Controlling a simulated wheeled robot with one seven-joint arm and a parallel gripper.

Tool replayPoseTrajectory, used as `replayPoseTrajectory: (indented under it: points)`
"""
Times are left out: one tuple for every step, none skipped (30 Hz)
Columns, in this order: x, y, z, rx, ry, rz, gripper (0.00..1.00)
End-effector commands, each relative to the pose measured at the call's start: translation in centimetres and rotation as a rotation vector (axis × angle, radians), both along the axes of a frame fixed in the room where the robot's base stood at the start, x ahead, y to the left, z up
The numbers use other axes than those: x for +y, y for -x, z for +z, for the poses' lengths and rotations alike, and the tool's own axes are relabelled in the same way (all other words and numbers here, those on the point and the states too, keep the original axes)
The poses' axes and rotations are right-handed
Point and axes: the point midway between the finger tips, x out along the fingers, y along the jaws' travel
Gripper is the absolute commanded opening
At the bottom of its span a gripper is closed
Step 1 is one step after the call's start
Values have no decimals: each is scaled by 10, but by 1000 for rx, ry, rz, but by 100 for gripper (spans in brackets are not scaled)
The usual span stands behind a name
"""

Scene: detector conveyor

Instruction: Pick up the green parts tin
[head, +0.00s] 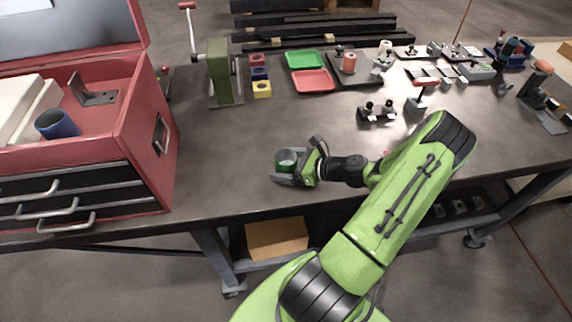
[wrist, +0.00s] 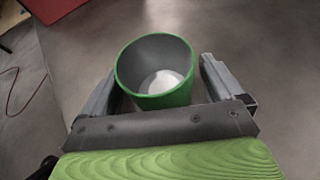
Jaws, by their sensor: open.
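The green parts tin (head: 286,160) stands upright on the workbench near its front edge in the head view. In the wrist view the tin (wrist: 156,100) shows its green rim, grey inside and a pale round patch at the bottom. My gripper (head: 287,166) is open and low, with one finger on either side of the tin. In the wrist view the gripper (wrist: 160,85) has gaps between the tin and the fingers, wider on the right. The lower part of the tin is hidden behind the gripper's palm.
A red toolbox (head: 152,130) with a blue cup (head: 57,125) stands at the left. A green tray (head: 304,59), a red tray (head: 313,81) and a green press (head: 220,72) stand at the back. The workbench (head: 225,155) around the tin is clear.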

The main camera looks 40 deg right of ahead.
Motion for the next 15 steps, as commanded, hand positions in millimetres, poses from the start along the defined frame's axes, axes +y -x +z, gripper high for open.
replayPoseTrajectory:
  points:
    - [0, 0, 0, 0, 0, 0, 94]
    - [0, 0, 0, 0, 0, 0, 90]
    - [0, 0, 0, 0, 0, 0, 84]
    - [0, 0, 0, 0, 0, 0, 79]
    - [0, 0, 0, 0, 0, 0, 75]
    - [0, 0, 0, 0, 0, 0, 68]
    - [0, 0, 0, 0, 0, 0, 64]
    - [0, 0, 0, 0, 0, 0, 59]
    - [0, 0, 0, 0, 0, 0, 53]
    - [0, 0, 0, 0, 0, 0, 48]
    - [0, 0, 0, 0, 0, 0, 44]
    - [0, 0, 0, 0, 0, 0, 38]
    - [0, 0, 1, -1, 0, 0, 37]
    - [0, 0, 1, -1, 0, 0, 37]
    - [0, 0, 1, -1, 0, 0, 37]
